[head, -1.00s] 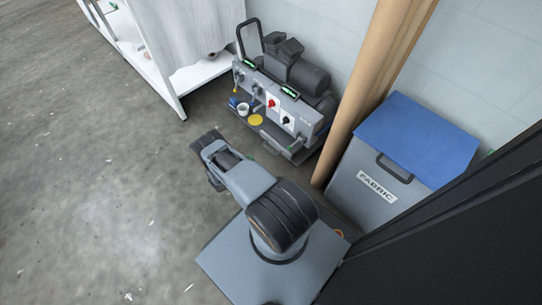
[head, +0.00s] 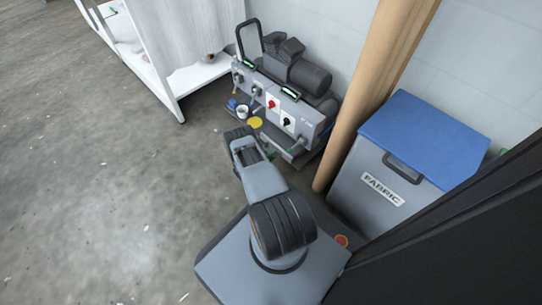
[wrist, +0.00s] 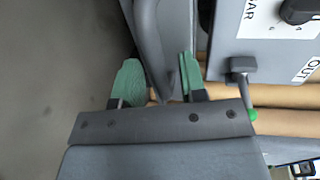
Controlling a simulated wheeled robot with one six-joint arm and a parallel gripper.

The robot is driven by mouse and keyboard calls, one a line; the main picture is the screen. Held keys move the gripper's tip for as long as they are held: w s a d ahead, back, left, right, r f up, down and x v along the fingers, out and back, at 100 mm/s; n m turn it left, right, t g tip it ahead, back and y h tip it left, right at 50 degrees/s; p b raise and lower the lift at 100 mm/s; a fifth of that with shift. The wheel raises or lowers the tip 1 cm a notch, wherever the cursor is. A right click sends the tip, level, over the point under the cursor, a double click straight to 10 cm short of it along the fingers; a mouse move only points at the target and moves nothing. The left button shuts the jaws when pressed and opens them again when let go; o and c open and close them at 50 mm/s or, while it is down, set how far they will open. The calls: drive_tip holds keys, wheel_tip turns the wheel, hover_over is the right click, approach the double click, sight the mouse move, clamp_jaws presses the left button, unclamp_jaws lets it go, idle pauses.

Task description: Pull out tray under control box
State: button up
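The grey control box (head: 290,109) stands low by the wall, with knobs and a red and a black switch on its front. The grey tray (head: 297,156) lies under it and is partly hidden by my arm. In the wrist view, my gripper (wrist: 160,82) has its two green fingertips apart. A grey rim or bar (wrist: 152,38), apparently the tray's front edge, runs between them. I cannot tell whether either finger touches it. The control box's panel (wrist: 275,47) shows at the upper right of the wrist view.
A yellow disc (head: 255,122) and a white cup (head: 242,111) are at the tray's left part. A cardboard tube (head: 372,95) and a blue-lidded fabric bin (head: 385,180) stand to the right. A white shelf unit (head: 175,55) is at left. The floor at left is clear.

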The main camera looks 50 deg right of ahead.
drive_tip(key=shift+d, duration=0.2)
drive_tip(key=shift+c, duration=0.4)
clamp_jaws()
